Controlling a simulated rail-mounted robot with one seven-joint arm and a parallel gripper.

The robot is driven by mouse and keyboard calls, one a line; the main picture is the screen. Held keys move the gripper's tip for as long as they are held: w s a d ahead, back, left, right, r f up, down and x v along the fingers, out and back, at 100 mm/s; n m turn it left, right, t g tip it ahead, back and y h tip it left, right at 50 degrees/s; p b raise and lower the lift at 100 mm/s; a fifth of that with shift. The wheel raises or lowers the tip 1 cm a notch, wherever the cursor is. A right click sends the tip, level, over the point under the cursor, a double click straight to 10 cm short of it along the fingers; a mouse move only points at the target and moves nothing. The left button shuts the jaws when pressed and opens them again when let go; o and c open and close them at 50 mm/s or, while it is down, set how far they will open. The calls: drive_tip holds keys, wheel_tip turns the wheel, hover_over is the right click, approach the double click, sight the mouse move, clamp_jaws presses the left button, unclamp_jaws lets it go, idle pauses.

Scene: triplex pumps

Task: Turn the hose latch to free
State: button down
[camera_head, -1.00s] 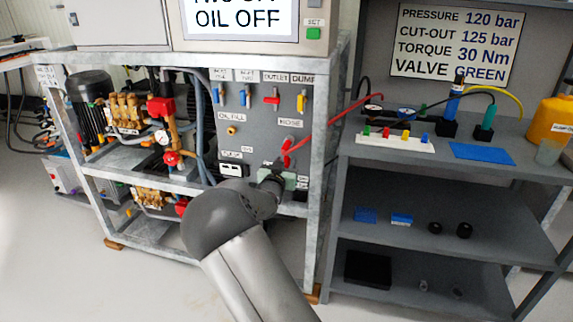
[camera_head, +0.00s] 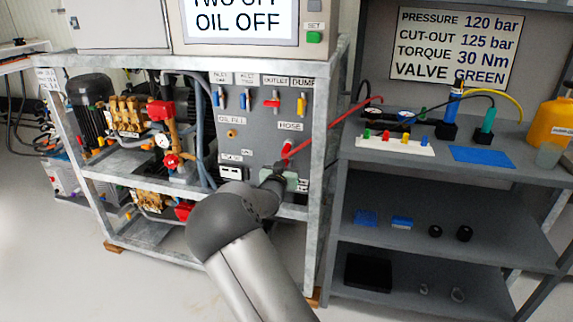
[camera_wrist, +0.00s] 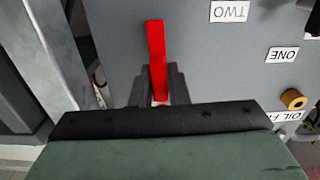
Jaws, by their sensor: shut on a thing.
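The hose latch shows in the wrist view as a red lever (camera_wrist: 157,45), standing nearly upright in the picture against the grey panel. My gripper (camera_wrist: 158,85) is shut on its lower end, one dark finger on each side. In the head view my gripper (camera_head: 275,175) is at the panel below the HOSE label (camera_head: 291,126). A red part (camera_head: 287,148) shows just above it, with the red hose (camera_head: 335,122) running up right to the shelf. My wrist hides the grip there.
A galvanized frame post (camera_head: 318,180) stands close right of my gripper; a frame bar also shows left in the wrist view (camera_wrist: 55,50). A brass oil-fill fitting (camera_wrist: 293,99) is at the right there. Blue, red and yellow valve levers (camera_head: 272,102) sit higher on the panel.

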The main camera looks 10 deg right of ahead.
drive_tip(key=shift+r+n, duration=0.1)
drive_tip(key=shift+n, duration=0.2)
drive_tip(key=n+p, duration=0.2)
drive_tip(key=p, duration=0.1)
drive_tip(key=shift+n, duration=0.4)
drive_tip(key=n+p, duration=0.2)
drive_tip(key=n, duration=0.3)
drive_tip(key=shift+a+p, duration=0.2)
drive_tip(key=shift+p, duration=0.2)
drive_tip(key=n, duration=0.3)
drive_tip(key=n+p, duration=0.1)
drive_tip(key=n, duration=0.1)
drive_tip(key=shift+w+f, duration=0.1)
drive_tip(key=shift+f, duration=0.15)
drive_tip(key=n, duration=0.4)
drive_tip(key=shift+f, duration=0.1)
drive_tip(key=shift+n, duration=0.3)
drive_tip(key=c, duration=1.4)
unclamp_jaws()
drive_tip(key=shift+c, duration=0.2)
